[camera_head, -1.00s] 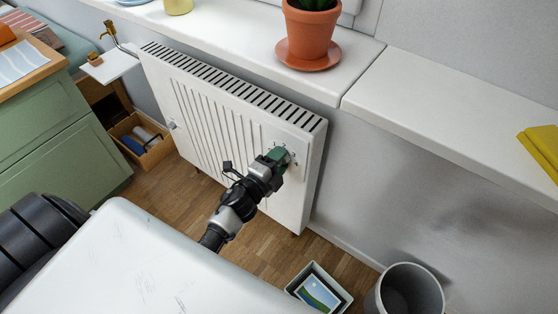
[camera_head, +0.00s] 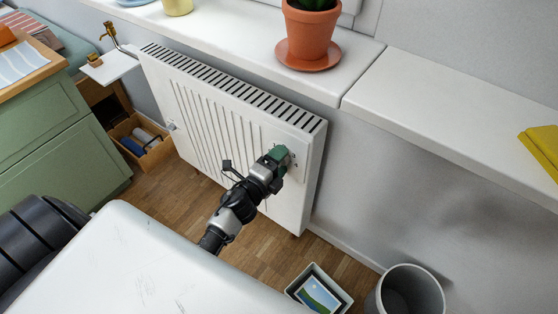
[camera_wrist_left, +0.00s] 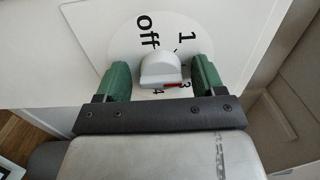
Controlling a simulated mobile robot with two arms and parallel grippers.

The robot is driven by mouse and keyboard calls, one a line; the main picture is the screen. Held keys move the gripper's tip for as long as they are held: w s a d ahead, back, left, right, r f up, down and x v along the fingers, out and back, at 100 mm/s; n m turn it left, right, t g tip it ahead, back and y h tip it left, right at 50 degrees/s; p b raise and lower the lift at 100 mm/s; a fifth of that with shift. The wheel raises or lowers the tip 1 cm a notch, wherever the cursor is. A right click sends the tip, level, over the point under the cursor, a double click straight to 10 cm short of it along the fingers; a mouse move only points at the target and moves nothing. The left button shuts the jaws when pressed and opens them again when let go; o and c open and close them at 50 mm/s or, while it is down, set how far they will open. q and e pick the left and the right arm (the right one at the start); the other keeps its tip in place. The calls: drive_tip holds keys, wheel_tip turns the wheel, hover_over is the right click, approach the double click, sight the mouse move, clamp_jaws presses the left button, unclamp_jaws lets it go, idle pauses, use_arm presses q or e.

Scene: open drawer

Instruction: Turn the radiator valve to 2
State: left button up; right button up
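The radiator valve knob (camera_wrist_left: 160,69) is white with a red mark on its lower right side, close to the 3. Its round white dial (camera_wrist_left: 125,48) shows off, 1, 3 and part of a 4. I cannot make out the 2. My left gripper (camera_wrist_left: 163,78) has green fingers, one on each side of the knob, with a visible gap at both sides. In the head view my left gripper (camera_head: 278,156) is at the right end of the white radiator (camera_head: 205,120) and covers the knob. My right gripper is not in view.
A window sill (camera_head: 235,35) above the radiator holds a potted plant (camera_head: 310,35). A grey bin (camera_head: 408,290) and a box with a picture (camera_head: 318,292) stand on the floor at the lower right. A green cabinet (camera_head: 60,145) is at the left.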

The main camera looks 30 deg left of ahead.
use_arm(q)
drive_tip(key=s+a, duration=0.1)
drive_tip(key=s, duration=0.9)
drive_tip(key=shift+s+a, duration=0.3)
drive_tip(key=shift+s, duration=0.1)
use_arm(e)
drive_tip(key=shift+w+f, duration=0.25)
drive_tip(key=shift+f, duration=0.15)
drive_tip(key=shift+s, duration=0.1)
